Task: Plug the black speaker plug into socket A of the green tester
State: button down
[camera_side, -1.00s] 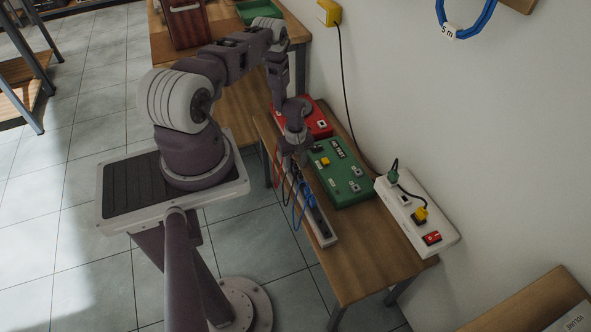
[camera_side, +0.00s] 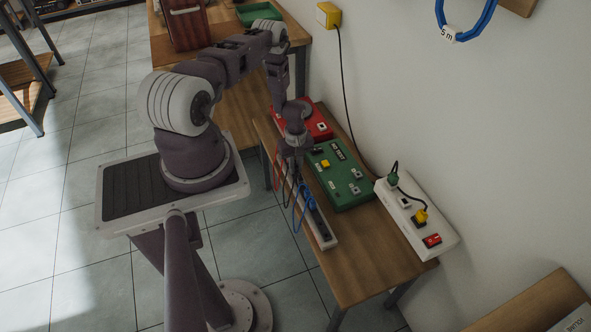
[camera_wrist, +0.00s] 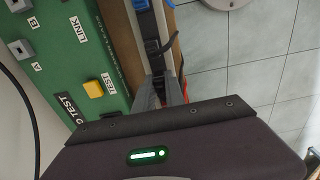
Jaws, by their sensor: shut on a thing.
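The green tester (camera_side: 341,186) lies on the bench, and its yellow button (camera_wrist: 93,88) shows in the wrist view. Socket A (camera_wrist: 21,49) is a grey square socket beside label A, with socket B (camera_wrist: 19,6) beyond it. My gripper (camera_wrist: 163,92) is shut at the white plug strip (camera_side: 321,228) beside the tester. A dark thing, apparently the black speaker plug (camera_wrist: 158,83), is between its fingers. The fingers hide most of it, and I cannot tell whether it still touches the strip.
A blue plug (camera_side: 308,195) and hanging cables are close to my gripper. A red box (camera_side: 316,124) lies behind the tester. A white power strip (camera_side: 407,217) with green and yellow plugs and a red switch lies along the wall side. The bench front is clear.

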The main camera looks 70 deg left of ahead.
aim_at(296, 166)
notch_tip(296, 166, up, 8)
jog(key=shift+f, duration=0.2)
jog(key=shift+w+a+r, duration=0.1)
jog(key=shift+w+r, duration=0.05)
jog(key=shift+w, duration=0.1)
jog(key=w+d, duration=0.5)
jog(key=w, duration=0.5)
jog(key=w+d, duration=0.5)
jog(key=w, duration=0.5)
jog(key=shift+s+a+f, duration=0.1)
jog(key=shift+s+f, duration=0.05)
jog(key=shift+f, duration=1.15)
jog(key=shift+s+a+f, duration=0.1)
jog(key=shift+f, duration=1.2)
jog(key=shift+d+f, duration=0.1)
jog(key=shift+f, duration=0.9)
jog(key=c, duration=1.3)
grip_release()
